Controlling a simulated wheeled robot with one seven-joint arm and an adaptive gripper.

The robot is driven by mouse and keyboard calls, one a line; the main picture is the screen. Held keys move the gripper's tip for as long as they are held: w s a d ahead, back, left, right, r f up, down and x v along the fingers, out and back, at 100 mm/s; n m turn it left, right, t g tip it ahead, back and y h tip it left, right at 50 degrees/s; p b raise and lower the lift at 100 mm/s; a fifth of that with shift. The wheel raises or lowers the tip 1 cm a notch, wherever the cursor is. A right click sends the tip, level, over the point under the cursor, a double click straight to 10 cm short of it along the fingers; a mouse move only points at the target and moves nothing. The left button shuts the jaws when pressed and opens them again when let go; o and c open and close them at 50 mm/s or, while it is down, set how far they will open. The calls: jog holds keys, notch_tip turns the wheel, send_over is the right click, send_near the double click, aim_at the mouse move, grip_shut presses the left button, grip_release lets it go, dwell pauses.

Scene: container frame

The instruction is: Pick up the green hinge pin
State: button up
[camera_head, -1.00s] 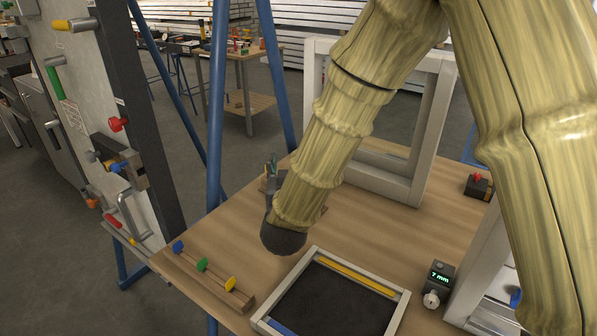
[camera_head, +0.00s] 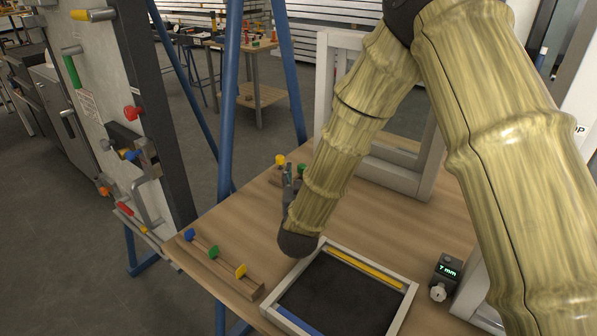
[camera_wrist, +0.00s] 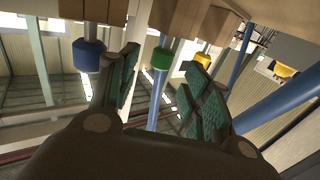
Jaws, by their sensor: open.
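The green hinge pin (camera_wrist: 160,58) has a round green cap on a grey shank set in a wooden block (camera_wrist: 175,18). In the wrist view it shows between my fingers, with a blue-capped pin (camera_wrist: 88,55) to the left and a yellow-capped pin (camera_wrist: 203,57) to the right. My gripper (camera_wrist: 164,68) is open and empty, with green ribbed pads either side of the green pin's line. I cannot tell contact or depth. In the head view, my gripper (camera_head: 291,182) is beside the green cap (camera_head: 301,170), partly hidden by my arm; the yellow cap (camera_head: 280,160) is behind.
A framed dark tray (camera_head: 345,295) is in front of my arm. A pale upright frame (camera_head: 418,185) stands behind, and a 7 mm display box (camera_head: 446,270) is at right.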

aim_at(302, 168)
jog(key=shift+w+d, duration=0.1)
jog(key=shift+w, duration=2.25)
grip_shut()
notch_tip(302, 168, up, 10)
